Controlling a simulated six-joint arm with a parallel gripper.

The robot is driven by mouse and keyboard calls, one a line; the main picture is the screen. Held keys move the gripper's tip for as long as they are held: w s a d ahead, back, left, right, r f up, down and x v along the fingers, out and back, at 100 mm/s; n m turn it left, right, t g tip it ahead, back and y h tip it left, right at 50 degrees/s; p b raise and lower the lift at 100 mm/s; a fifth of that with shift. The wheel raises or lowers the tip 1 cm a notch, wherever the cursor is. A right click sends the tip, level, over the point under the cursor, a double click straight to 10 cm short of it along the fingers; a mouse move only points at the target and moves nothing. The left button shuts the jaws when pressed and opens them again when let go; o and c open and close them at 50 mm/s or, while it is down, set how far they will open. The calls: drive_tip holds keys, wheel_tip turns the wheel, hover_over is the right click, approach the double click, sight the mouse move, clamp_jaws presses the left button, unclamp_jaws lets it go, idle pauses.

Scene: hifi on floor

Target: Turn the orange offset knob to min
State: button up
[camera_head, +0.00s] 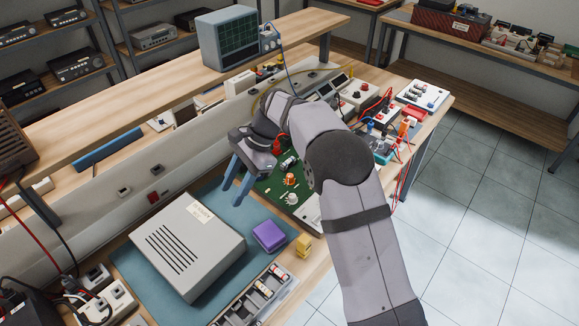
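A small orange knob (289,179) stands on a green circuit board (265,188) on the blue-green mat. I take it for the offset knob, but its label and pointer are too small to read. A second small white and orange knob-like part (292,198) sits just in front of it. My gripper (232,195) hangs to the left of the board with its two blue fingers pointing down and spread apart. Nothing shows between them. It is apart from the orange knob. My arm covers the board's right side.
A large grey box (188,245) lies on the mat (125,262) left of the board. A purple block (268,236) and yellow blocks (303,245) lie in front. A parts tray (250,305) is at the near edge. An oscilloscope (228,40) stands on the raised shelf behind.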

sight(290, 175)
drive_tip(key=w+d+f+n+t+h, duration=0.1)
drive_tip(key=w+d+f+n+h, duration=0.1)
drive_tip(key=d, duration=0.2)
drive_tip(key=w+d+f+n+t+h, duration=0.1)
drive_tip(key=w+d+t+h, duration=0.1)
drive_tip(key=d, duration=0.3)
drive_tip(key=w+d+f+n+t+h, duration=0.1)
drive_tip(key=w+d+f+n+h, duration=0.1)
drive_tip(key=w+d, duration=0.2)
drive_tip(key=shift+d+f+n+t+h, duration=0.3)
drive_tip(key=shift+d+t+h, duration=0.1)
drive_tip(key=shift+d, duration=0.25)
drive_tip(key=w+n+t, duration=0.1)
drive_tip(key=w, duration=0.1)
drive_tip(key=w+r+n, duration=0.1)
drive_tip(key=w, duration=0.1)
drive_tip(key=shift+r+t, duration=0.1)
drive_tip(key=shift+t, duration=0.3)
drive_tip(key=shift+d, duration=0.1)
drive_tip(key=shift+p+x, duration=1.3)
drive_tip(key=shift+x, duration=2.3)
clamp_jaws()
